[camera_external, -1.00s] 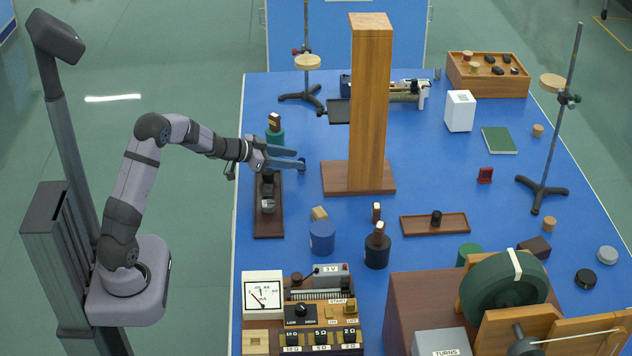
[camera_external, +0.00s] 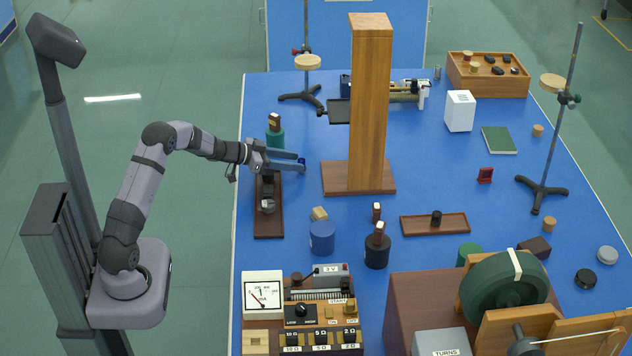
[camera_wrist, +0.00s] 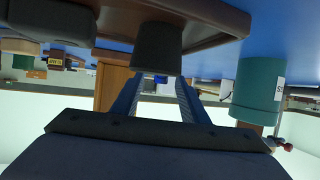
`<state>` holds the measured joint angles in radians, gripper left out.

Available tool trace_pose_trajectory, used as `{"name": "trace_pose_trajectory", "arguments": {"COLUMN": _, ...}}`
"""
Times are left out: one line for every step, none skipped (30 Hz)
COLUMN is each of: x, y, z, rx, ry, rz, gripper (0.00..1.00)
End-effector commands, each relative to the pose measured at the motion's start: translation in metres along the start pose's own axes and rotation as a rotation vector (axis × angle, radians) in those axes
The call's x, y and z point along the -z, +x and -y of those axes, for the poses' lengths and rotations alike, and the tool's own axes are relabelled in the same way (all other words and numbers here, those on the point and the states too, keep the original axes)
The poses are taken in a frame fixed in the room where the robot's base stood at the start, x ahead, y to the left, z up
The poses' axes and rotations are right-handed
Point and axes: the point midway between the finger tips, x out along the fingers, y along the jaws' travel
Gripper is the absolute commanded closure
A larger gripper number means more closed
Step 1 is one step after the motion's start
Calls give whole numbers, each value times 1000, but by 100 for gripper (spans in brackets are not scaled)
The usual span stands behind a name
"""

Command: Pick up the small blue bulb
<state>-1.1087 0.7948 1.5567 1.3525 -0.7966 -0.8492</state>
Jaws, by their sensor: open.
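The small blue bulb (camera_external: 302,161) is at the tips of my gripper, left of the tall wooden column. It is also a small blue patch in the wrist view (camera_wrist: 160,79), between the two fingers and partly cut off by a dark cylinder in front. My gripper (camera_external: 300,163) is open and level, pointing right, with one finger on either side of the bulb. I cannot tell whether a finger touches it. In the wrist view the fingers (camera_wrist: 159,82) stand apart.
A dark wooden tray (camera_external: 268,229) with black parts lies below my gripper. A teal bottle (camera_external: 275,137) stands just behind it. The wooden column (camera_external: 368,110) on its base rises to the right. A blue cylinder (camera_external: 322,238) stands nearer the front. Blue table is bare between tray and column.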

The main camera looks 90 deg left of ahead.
Motion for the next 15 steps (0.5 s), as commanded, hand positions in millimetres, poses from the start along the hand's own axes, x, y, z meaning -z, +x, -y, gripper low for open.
{"name": "trace_pose_trajectory", "arguments": {"x": -1, "y": 7, "z": 0, "rx": -2, "ry": 0, "rz": 1, "gripper": 60}}
{"name": "trace_pose_trajectory", "arguments": {"x": -3, "y": 11, "z": 0, "rx": -3, "ry": -1, "rz": 1, "gripper": 60}}
{"name": "trace_pose_trajectory", "arguments": {"x": -3, "y": 16, "z": 1, "rx": -3, "ry": 0, "rz": 1, "gripper": 60}}
{"name": "trace_pose_trajectory", "arguments": {"x": -4, "y": 19, "z": 1, "rx": -3, "ry": -1, "rz": 2, "gripper": 60}}
{"name": "trace_pose_trajectory", "arguments": {"x": -3, "y": 23, "z": 2, "rx": -2, "ry": 1, "rz": 1, "gripper": 60}}
{"name": "trace_pose_trajectory", "arguments": {"x": -3, "y": 27, "z": 2, "rx": -2, "ry": 1, "rz": 1, "gripper": 60}}
{"name": "trace_pose_trajectory", "arguments": {"x": -4, "y": 30, "z": 2, "rx": -2, "ry": 1, "rz": 1, "gripper": 60}}
{"name": "trace_pose_trajectory", "arguments": {"x": -3, "y": 32, "z": 1, "rx": -2, "ry": 1, "rz": 1, "gripper": 60}}
{"name": "trace_pose_trajectory", "arguments": {"x": -3, "y": 35, "z": 1, "rx": -2, "ry": 2, "rz": 1, "gripper": 60}}
{"name": "trace_pose_trajectory", "arguments": {"x": -3, "y": 37, "z": 1, "rx": -2, "ry": 1, "rz": 1, "gripper": 60}}
{"name": "trace_pose_trajectory", "arguments": {"x": -3, "y": 38, "z": 1, "rx": -2, "ry": 1, "rz": 0, "gripper": 60}}
{"name": "trace_pose_trajectory", "arguments": {"x": -3, "y": 39, "z": 2, "rx": -1, "ry": 1, "rz": 1, "gripper": 60}}
{"name": "trace_pose_trajectory", "arguments": {"x": -3, "y": 39, "z": 2, "rx": -1, "ry": 1, "rz": 1, "gripper": 60}}
{"name": "trace_pose_trajectory", "arguments": {"x": -3, "y": 39, "z": 2, "rx": -1, "ry": 0, "rz": 1, "gripper": 60}}
{"name": "trace_pose_trajectory", "arguments": {"x": -3, "y": 39, "z": 2, "rx": -1, "ry": 0, "rz": 1, "gripper": 60}}
